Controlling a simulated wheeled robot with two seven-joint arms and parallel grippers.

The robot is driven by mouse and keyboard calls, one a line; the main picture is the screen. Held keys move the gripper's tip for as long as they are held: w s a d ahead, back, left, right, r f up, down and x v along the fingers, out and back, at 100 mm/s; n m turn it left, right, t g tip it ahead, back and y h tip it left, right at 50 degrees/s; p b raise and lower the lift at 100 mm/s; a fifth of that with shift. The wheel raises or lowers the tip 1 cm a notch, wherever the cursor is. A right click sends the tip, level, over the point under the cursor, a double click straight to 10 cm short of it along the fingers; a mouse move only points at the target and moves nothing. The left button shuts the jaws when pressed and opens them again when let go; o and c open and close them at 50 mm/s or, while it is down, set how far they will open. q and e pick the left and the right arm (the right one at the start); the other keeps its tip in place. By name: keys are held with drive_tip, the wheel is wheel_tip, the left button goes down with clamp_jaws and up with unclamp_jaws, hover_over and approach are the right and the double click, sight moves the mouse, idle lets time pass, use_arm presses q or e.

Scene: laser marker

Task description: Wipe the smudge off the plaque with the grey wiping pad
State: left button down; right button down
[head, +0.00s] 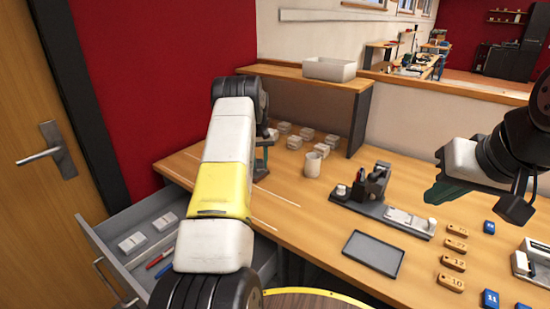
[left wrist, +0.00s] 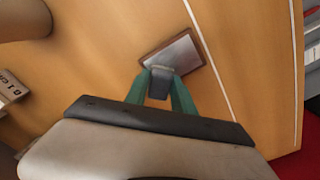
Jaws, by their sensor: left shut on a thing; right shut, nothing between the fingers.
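The plaque (left wrist: 178,50) shows in the left wrist view as a grey metal plate on a brown wooden backing, lying on the table. My left gripper (left wrist: 162,88) is shut on the grey wiping pad (left wrist: 160,82), which is over the plaque's near edge. I cannot tell whether the pad touches the plate. No smudge can be made out; the pad and fingers cover part of the plate. My right gripper (head: 445,190) is shut and empty above the table's right side.
An open drawer (head: 128,215) with boxes and pens is at the left. A white cup (head: 312,164), several pale blocks (head: 295,142) and the laser marker (head: 375,187) stand on the table. A dark tray (head: 373,252) and numbered tags (head: 453,263) lie nearer.

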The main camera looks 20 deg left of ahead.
use_arm(q)
drive_tip(key=shift+s+a, duration=0.25)
drive_tip(key=shift+s, duration=0.55)
drive_tip(key=shift+s+a, duration=0.3)
drive_tip(key=shift+s, duration=0.55)
drive_tip(key=shift+s+a, duration=0.25)
drive_tip(key=shift+s, duration=0.55)
drive_tip(key=shift+r, duration=3)
drive_tip(key=shift+r, duration=0.1)
wheel_tip(320, 180, up, 3)
drive_tip(key=shift+f, duration=0.1)
